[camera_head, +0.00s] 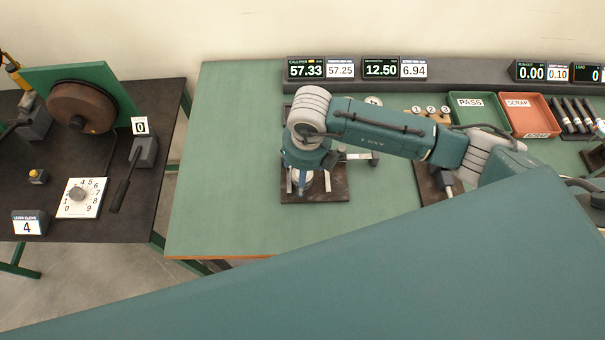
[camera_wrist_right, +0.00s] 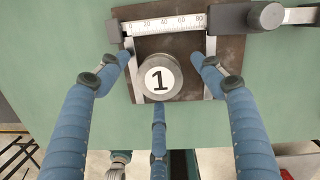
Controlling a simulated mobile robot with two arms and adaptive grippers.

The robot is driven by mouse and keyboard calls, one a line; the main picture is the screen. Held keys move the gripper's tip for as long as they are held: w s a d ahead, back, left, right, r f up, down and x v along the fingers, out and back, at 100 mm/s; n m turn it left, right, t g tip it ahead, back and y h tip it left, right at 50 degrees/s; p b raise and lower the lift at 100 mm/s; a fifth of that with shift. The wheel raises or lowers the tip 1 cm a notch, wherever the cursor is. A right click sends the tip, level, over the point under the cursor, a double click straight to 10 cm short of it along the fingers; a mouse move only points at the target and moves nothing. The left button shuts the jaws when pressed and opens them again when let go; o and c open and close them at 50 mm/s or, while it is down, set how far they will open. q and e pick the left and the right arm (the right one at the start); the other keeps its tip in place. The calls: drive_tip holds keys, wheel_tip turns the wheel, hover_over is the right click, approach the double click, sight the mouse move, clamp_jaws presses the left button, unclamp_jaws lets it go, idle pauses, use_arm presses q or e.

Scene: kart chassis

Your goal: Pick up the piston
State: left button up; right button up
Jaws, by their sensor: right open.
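The piston (camera_wrist_right: 158,80) is a grey metal cylinder with a white disc marked 1 on its top. It sits on a dark plate (camera_wrist_right: 146,47), between the jaws of a caliper with a 0 to 80 scale (camera_wrist_right: 165,24). My right gripper (camera_wrist_right: 164,66) is open over it, seen from above in the wrist view, with blue fingers to the left, right and near side, and gaps visible between fingers and piston. In the head view my right gripper (camera_head: 307,180) points down at the plate and partly hides the piston. My left gripper is not in view.
Readout displays (camera_head: 306,68) stand along the back shelf. A green PASS tray (camera_head: 478,101) and a red SCRAP tray (camera_head: 524,106) lie at the back right. A dark side table (camera_head: 125,225) stands left across a gap. The green bench (camera_head: 225,180) is clear left of the plate.

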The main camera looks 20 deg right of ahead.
drive_tip(key=c, duration=0.6)
drive_tip(key=shift+r, duration=0.1)
drive_tip(key=c, duration=0.8)
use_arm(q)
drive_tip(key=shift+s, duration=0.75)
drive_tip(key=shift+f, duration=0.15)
use_arm(e)
drive_tip(key=shift+r, duration=0.1)
drive_tip(key=shift+w+r, duration=0.1)
drive_tip(key=shift+r, duration=0.25)
use_arm(q)
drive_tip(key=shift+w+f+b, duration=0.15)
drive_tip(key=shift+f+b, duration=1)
drive_tip(key=shift+b, duration=0.05)
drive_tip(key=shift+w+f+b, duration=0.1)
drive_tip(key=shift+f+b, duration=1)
drive_tip(key=shift+b, duration=0.05)
use_arm(e)
wheel_tip(320, 180, up, 19)
